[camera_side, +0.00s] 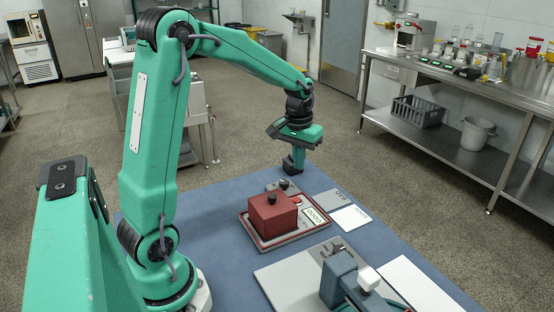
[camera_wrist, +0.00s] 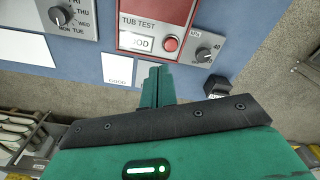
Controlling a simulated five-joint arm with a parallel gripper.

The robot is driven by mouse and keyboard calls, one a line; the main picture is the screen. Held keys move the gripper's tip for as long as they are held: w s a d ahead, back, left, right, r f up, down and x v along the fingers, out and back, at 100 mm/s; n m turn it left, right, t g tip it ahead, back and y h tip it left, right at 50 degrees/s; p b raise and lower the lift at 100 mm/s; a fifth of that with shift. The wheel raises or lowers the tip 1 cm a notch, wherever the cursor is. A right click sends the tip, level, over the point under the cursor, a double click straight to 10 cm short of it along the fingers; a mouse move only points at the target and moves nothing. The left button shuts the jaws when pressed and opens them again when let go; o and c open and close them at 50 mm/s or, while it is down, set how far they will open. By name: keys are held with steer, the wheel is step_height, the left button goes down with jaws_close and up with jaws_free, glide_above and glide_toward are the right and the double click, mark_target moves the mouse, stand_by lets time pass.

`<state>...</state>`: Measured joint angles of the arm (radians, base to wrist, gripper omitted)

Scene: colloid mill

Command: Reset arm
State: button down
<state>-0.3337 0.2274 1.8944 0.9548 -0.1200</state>
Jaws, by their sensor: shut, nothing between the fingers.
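My gripper (camera_side: 298,157) hangs pointing down above the far part of the blue mat in the side view, beyond the red unit. In the wrist view its green fingers (camera_wrist: 155,73) are together with nothing between them. The red unit (camera_side: 272,215) has a black knob on top and sits on a red-edged base with a white counter (camera_side: 313,215). In the wrist view a red panel (camera_wrist: 155,12) reads "TUB TEST" and has a red button (camera_wrist: 170,44). A small dark block (camera_wrist: 216,87) shows right of the fingers.
A grey dial (camera_wrist: 203,54) and a day dial (camera_wrist: 60,16) sit beside the red panel. White and grey cards (camera_side: 350,217) lie right of the red unit. A blue-grey device (camera_side: 341,279) stands at the front. A steel bench (camera_side: 430,140) stands at right.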

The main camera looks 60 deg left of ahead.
steer(key=s+d+r+m+t, duration=0.2)
steer(key=s+d+r, duration=0.2)
steer(key=s+d, duration=0.3)
steer(key=s+d+r+m+t, duration=0.2)
steer(key=s+d+r+m, duration=0.1)
steer(key=s+d, duration=0.4)
steer(key=shift+s+r+t, duration=0.4)
steer(key=shift+s+r, duration=0.5)
steer(key=shift+s, duration=0.9)
